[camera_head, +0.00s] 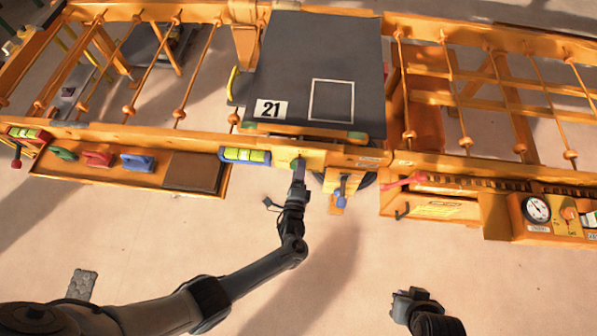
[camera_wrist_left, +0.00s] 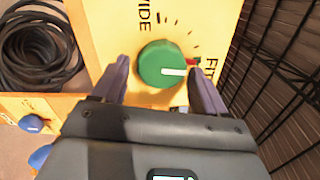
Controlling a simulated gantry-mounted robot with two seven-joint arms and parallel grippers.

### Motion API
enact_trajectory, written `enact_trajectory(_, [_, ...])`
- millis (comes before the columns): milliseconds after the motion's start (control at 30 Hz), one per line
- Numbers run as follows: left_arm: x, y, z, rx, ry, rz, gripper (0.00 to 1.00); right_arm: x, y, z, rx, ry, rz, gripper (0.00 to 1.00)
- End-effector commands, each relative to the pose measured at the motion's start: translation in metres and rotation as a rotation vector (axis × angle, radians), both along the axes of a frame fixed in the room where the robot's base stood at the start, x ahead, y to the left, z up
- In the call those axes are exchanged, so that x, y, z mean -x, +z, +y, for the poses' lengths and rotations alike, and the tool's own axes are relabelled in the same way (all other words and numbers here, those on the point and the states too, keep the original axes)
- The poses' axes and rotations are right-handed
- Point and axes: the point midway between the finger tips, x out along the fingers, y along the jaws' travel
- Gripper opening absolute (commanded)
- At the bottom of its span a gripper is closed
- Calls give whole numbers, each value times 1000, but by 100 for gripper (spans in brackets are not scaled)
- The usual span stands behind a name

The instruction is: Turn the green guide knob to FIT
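The green guide knob (camera_wrist_left: 163,64) sits on a yellow-orange panel in the left wrist view. Its white pointer points right, to the FIT side, close to a small red mark (camera_wrist_left: 192,62). WIDE (camera_wrist_left: 145,17) is printed above the knob and FIT (camera_wrist_left: 210,67) to its right. My left gripper (camera_wrist_left: 159,66) has its fingers apart, one on each side of the knob, with thin gaps showing; contact is unclear. In the head view the left gripper (camera_head: 299,174) reaches the knob (camera_head: 294,163) at the press front. My right gripper (camera_head: 410,295) hangs low, away from the press; its fingers are unclear.
A blue-handled part (camera_head: 342,187) is just right of the knob. A level vial (camera_head: 245,155) is to its left. A dark plate marked 21 (camera_head: 290,60) lies above. A coiled black cable (camera_wrist_left: 40,55) and dark mesh (camera_wrist_left: 280,70) flank the panel.

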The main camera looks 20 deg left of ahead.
Motion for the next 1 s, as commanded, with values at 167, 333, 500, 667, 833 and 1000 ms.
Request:
enact_trajectory(167, [0,0,0,0,0,-1,80,0,0,0,0,0,0,0])
enact_trajectory(333, [1,1,0,0,0,-1,80,0,1,0,0,0,0,0])
enact_trajectory(500, [12,1,-3,1,0,0,80,0,5,-1,4,3,0,0])
enact_trajectory(667, [36,2,-10,1,-2,1,80,0,12,-2,9,5,0,0])
enact_trajectory(833, [65,1,-17,1,-1,1,80,0,18,-2,9,6,0,0])
enact_trajectory(1000, [88,1,-24,1,-1,0,80,0,22,-2,9,6,0,0])
